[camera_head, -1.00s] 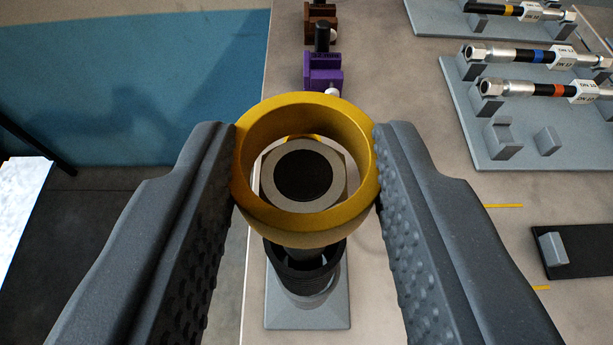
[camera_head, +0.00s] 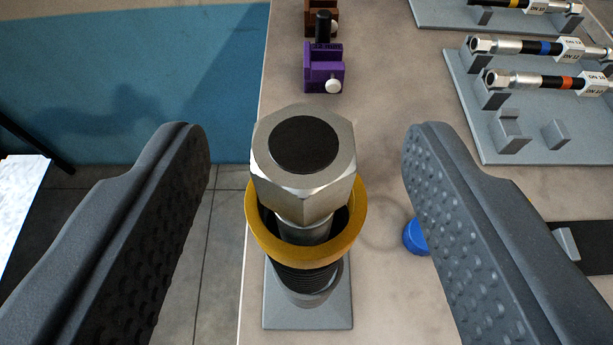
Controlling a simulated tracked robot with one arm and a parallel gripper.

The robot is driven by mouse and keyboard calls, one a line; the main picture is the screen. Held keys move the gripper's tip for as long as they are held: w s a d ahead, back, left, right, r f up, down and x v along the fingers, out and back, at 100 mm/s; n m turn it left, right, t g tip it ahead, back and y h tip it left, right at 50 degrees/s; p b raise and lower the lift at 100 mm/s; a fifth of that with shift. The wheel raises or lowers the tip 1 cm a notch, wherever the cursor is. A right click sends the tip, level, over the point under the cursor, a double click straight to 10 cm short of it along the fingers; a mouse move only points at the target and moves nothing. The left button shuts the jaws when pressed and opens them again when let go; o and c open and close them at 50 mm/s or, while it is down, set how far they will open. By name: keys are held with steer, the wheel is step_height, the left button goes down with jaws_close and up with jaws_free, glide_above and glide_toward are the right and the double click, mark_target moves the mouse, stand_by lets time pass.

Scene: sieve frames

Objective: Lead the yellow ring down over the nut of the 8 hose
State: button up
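The yellow ring (camera_head: 262,237) sits around the hose fitting, below the silver hex nut (camera_head: 300,187), and looks slightly tilted. The nut stands upright with a dark round face on top and rises through the ring. Black ribbed hose (camera_head: 305,278) shows under the ring, above a grey base (camera_head: 306,318). My gripper (camera_head: 305,140) is open, with one finger on each side of the nut. Neither finger touches the ring or the nut. The ring's far side is hidden behind the nut.
A blue cap (camera_head: 416,237) lies on the table by the right finger. A purple clamp block (camera_head: 323,68) stands behind the nut. Grey racks (camera_head: 463,100) with hoses are at the upper right. The table's left edge runs close to the grey base.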

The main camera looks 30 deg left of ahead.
stand_by(0.3)
steer(key=shift+b+v, duration=1)
steer(key=shift+v, duration=5.9)
steer(key=w+d+r+m+t+h+b, duration=0.35)
steer(key=d+r+h+b, duration=0.3)
steer(key=d+r, duration=0.55)
steer(key=s+r+m+b, duration=0.1)
steer(key=s+r+b, duration=0.1)
steer(key=s+r, duration=0.2)
steer(key=s+r+m+b, duration=0.1)
steer(key=s+r+b, duration=0.1)
steer(key=s+r, duration=0.3)
steer(key=s+a+r+m+h+b, duration=0.1)
steer(key=s+r+b, duration=0.2)
steer(key=r, duration=0.5)
steer(key=shift+s+r+t, duration=0.35)
steer(key=shift+s, duration=0.35)
steer(key=shift+d, duration=0.1)
